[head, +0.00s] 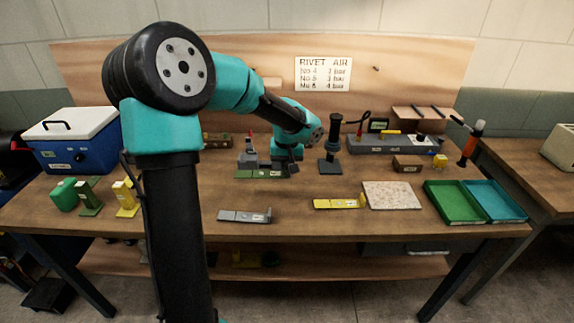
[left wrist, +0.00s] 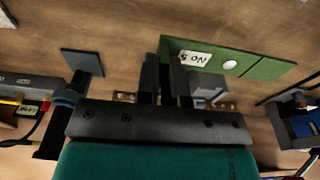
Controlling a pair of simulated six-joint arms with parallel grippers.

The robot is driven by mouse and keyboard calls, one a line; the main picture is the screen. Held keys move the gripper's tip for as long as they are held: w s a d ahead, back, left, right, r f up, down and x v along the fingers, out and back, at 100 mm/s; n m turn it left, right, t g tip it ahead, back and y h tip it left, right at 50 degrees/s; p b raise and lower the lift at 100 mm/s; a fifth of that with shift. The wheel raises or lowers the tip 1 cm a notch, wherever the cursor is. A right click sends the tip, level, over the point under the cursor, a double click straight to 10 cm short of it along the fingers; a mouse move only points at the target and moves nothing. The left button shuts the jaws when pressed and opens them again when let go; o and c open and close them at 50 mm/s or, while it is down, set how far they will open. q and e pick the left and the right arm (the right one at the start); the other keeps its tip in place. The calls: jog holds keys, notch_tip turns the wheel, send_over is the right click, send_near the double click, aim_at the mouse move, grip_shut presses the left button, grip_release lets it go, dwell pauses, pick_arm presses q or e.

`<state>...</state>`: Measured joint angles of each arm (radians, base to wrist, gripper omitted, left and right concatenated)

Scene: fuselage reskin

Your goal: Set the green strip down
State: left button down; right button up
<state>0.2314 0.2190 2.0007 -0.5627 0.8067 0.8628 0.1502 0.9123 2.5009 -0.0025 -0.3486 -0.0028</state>
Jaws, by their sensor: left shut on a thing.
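The green strip (head: 262,174), a flat bar with a white label, is at the middle of the bench, toward the back. In the left wrist view the strip (left wrist: 250,67) reads "No 5" and has a pale round spot. My left gripper (left wrist: 167,75) is shut on the strip near one end. In the head view my left gripper (head: 287,158) is small and partly hidden behind its arm. I cannot tell whether the strip touches the bench. My right gripper is not in view.
A grey strip (head: 244,215) and a yellow strip (head: 338,204) lie nearer the front. A speckled pad (head: 392,195), green tray (head: 453,205) and teal tray (head: 494,200) are at right. A black stand (head: 330,165) stands close beside my gripper. Bare wood lies before the green strip.

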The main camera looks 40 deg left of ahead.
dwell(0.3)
pick_arm(q)
jog(key=w+d+r+m, duration=0.2)
jog(key=d, duration=0.7)
jog(key=w+d+r+m, duration=0.2)
jog(key=w+d+m, duration=0.1)
jog(key=d, duration=0.6)
jog(key=w+d+r+m+h, duration=0.1)
jog(key=w+d+r+m, duration=0.1)
jog(key=d, duration=0.7)
jog(key=shift+w+r+m, duration=0.35)
jog(key=shift+r+m, duration=0.15)
jog(key=shift+m, duration=0.2)
